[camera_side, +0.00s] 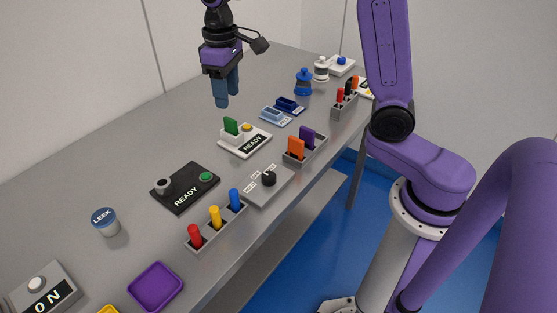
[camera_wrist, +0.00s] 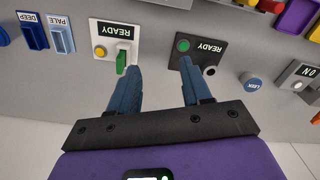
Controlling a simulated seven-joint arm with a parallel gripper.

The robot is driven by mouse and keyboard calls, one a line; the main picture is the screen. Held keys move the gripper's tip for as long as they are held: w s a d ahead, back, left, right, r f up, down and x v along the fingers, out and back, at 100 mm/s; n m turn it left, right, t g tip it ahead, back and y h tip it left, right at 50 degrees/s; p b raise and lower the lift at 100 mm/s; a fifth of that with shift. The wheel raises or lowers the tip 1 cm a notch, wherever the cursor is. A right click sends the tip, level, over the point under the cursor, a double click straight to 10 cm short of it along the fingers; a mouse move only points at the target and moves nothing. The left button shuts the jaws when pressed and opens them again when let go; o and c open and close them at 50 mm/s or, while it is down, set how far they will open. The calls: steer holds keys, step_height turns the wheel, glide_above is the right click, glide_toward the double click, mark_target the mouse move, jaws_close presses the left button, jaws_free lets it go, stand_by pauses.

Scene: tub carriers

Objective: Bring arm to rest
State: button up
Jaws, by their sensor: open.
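My gripper (camera_side: 225,92) hangs in the air above the far part of the grey table (camera_side: 130,190). In the wrist view its two blue fingers (camera_wrist: 157,86) are apart with nothing between them. Below the fingers in that view are a white READY panel (camera_wrist: 112,36) with a green upright piece and a yellow button, and a dark READY panel (camera_wrist: 205,48) with a green button. In the side view the white panel (camera_side: 236,149) and the dark panel (camera_side: 180,203) stand below and in front of the gripper, clear of it.
Several items cover the table: a LEEK tub (camera_side: 106,223), a purple tray (camera_side: 155,287), a rack with red, yellow and blue pegs (camera_side: 215,230), a grey dial panel (camera_side: 262,192), a rack with orange and purple pieces (camera_side: 309,152), and blue holders (camera_side: 280,112). The air around my gripper is free.

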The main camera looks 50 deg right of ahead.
steer(key=s+d+f+n, duration=0.1)
steer(key=s+n, duration=0.3)
steer(key=s, duration=1)
steer(key=s+d+f+n, duration=0.2)
steer(key=s+f+n, duration=0.1)
steer(key=s, duration=1.2)
steer(key=shift+s+d+f+n, duration=0.15)
steer(key=shift+s+d+n, duration=0.1)
steer(key=shift+n, duration=0.45)
